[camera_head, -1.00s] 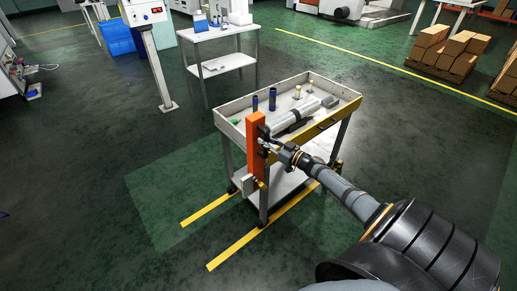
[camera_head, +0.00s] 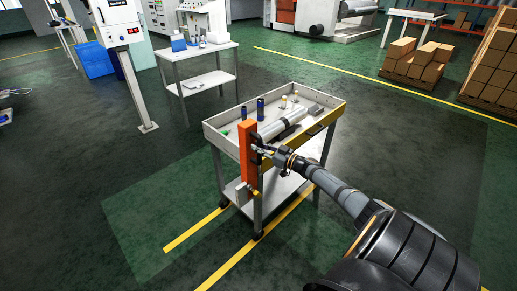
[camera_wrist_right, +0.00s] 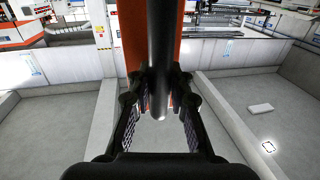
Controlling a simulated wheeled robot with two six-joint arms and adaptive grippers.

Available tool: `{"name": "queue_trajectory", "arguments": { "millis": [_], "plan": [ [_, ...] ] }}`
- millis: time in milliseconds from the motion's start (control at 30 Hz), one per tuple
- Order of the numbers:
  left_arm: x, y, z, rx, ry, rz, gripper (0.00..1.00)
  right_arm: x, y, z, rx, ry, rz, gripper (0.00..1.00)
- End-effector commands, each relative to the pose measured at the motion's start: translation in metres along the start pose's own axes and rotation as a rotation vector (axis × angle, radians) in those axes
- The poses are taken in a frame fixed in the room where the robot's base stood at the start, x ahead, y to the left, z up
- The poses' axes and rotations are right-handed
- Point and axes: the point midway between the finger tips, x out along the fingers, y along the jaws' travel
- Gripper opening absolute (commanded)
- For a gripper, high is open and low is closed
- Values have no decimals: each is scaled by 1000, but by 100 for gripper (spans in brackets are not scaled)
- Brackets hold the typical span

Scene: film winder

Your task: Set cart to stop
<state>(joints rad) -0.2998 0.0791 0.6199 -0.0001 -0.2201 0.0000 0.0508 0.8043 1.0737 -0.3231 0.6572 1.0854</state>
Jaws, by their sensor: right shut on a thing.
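The cart (camera_head: 220,143) is a grey-white tray on four legs with a lower shelf and one yellow edge. It stands upright in the middle of the head view, its near legs beside two yellow floor stripes (camera_head: 196,229). An orange post (camera_head: 248,165) rises at its near corner. My right gripper (camera_head: 262,151) is at the post, shut on a dark handle bar. The right wrist view shows the black handle bar (camera_wrist_right: 162,45) between the fingers, in front of the orange post. My left gripper is not in view.
The tray holds a grey cylinder (camera_head: 282,124), dark blue bottles (camera_head: 260,108) and small parts. A white side table (camera_head: 180,59) and a control post (camera_head: 134,85) stand behind left. Boxes on pallets (camera_head: 420,62) are at the back right. Floor around the cart is clear.

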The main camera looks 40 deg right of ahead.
Motion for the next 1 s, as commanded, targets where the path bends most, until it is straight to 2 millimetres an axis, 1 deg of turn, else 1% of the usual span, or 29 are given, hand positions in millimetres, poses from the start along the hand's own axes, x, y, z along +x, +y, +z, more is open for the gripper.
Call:
{"name": "queue_trajectory", "arguments": {
  "millis": [33, 100, 133, 300, 567, 667, 767, 1000],
  "plan": [
    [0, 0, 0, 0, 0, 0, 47, -2, 1, 4, 0, -8, 4, 0],
    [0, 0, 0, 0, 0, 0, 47, -2, 1, 4, 0, -8, 5, 0],
    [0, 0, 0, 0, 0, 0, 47, -2, 1, 4, 0, -8, 5, 21],
    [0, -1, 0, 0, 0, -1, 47, -1, 1, 2, -1, -5, 3, 43],
    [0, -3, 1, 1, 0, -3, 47, -1, 0, 1, -1, -3, 2, 43],
    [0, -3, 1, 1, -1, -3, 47, -6, 1, 1, -2, -3, 1, 43],
    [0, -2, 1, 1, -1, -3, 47, -19, 1, 2, -3, -7, 0, 43],
    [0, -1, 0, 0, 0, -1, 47, -70, 0, 3, -3, -12, -3, 43]
  ]
}}
